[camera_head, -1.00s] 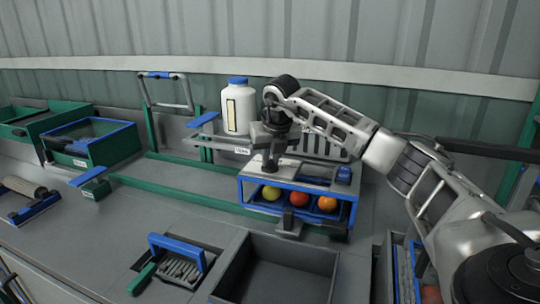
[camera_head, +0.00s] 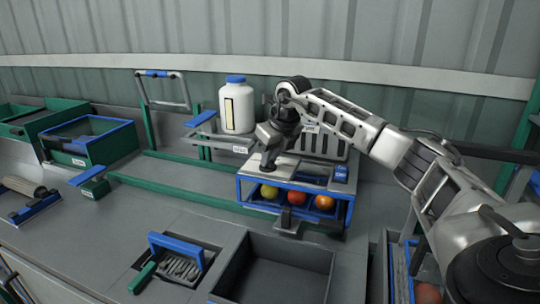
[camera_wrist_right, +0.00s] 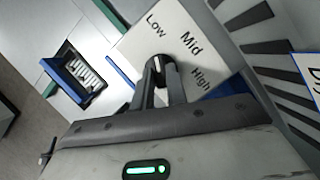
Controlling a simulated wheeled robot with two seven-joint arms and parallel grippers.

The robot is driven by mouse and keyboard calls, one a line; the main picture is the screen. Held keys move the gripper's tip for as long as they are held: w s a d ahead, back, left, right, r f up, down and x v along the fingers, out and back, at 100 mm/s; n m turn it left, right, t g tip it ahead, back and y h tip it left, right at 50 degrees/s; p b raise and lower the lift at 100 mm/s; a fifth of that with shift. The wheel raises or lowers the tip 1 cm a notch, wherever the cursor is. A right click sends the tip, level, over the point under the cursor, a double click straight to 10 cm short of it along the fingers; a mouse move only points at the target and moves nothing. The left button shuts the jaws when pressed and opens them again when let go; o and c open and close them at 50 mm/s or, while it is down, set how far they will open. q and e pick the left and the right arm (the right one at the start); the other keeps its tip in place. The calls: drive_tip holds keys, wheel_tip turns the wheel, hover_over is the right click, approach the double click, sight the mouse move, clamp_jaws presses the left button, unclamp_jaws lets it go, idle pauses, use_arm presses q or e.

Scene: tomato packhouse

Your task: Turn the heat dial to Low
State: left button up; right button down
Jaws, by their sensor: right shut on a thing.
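The heat dial (camera_wrist_right: 157,60) is a small dark knob with a pale mark. It sits on a white label plate (camera_wrist_right: 135,48) printed Low, Mid and High. My right gripper (camera_wrist_right: 158,76) is shut on the dial, with one finger on each side of it. The pale mark points roughly toward the Low side, but its exact setting is hard to tell. In the head view my right gripper (camera_head: 268,167) reaches down to the top of the blue-framed unit (camera_head: 240,188), and hides the dial there. My left gripper is out of view.
A yellow, a red and an orange fruit (camera_head: 325,202) sit inside the blue-framed unit. A white jar (camera_head: 237,110) with a blue lid stands behind it. Green crates (camera_head: 92,150) stand at left.

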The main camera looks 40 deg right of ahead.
drive_tip(key=c, duration=1.4)
unclamp_jaws()
drive_tip(key=v, duration=1.6)
drive_tip(key=shift+b, duration=0.4)
drive_tip(key=shift+s, duration=0.1)
